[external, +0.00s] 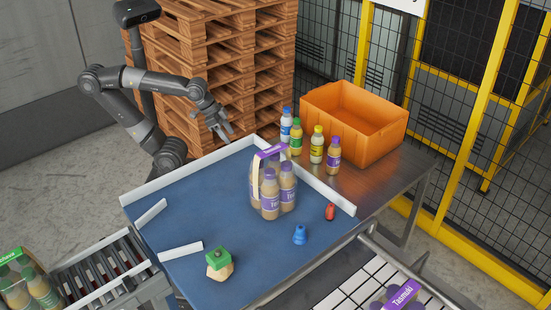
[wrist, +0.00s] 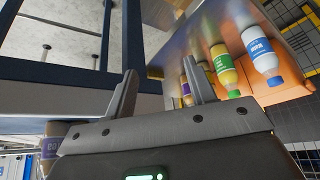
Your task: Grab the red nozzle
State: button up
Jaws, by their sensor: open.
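The red nozzle (external: 330,211) is a small upright piece on the blue work surface (external: 175,222), near its right edge in the external view. It does not show in the wrist view. My gripper (external: 222,130) is open and empty, raised near the far edge of the blue surface, well away from the nozzle, to its upper left. Its two separated fingers also show in the wrist view (wrist: 161,88), with nothing between them.
A bottle pack (external: 270,195) stands mid-surface, between my gripper and the nozzle. A blue nozzle (external: 299,235) and a green-topped piece (external: 218,258) stand nearer the front. Several bottles (external: 316,146) and an orange crate (external: 368,145) lie beyond the white rail (external: 322,187).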

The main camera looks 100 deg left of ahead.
notch_tip(320, 180, up, 17)
jog(key=w+d+r+m, duration=0.35)
jog(key=w+d, duration=0.35)
jog(key=w, duration=0.4)
jog(key=m+g+h, duration=0.3)
jog(key=m+h, duration=0.1)
jog(key=m, duration=0.3)
send_over(331, 209)
jog(key=s+a, duration=0.3)
jog(key=a, duration=0.2)
notch_tip(331, 209, down, 10)
jog(key=x, duration=0.5)
jog(key=shift+w+d+f, duration=0.1)
jog(key=shift+w+f, duration=0.05)
jog(key=shift+w, duration=0.1)
jog(key=x, duration=0.5)
jog(key=shift+w+d, duration=0.2)
jog(key=shift+d, duration=0.2)
jog(key=c, duration=1.1)
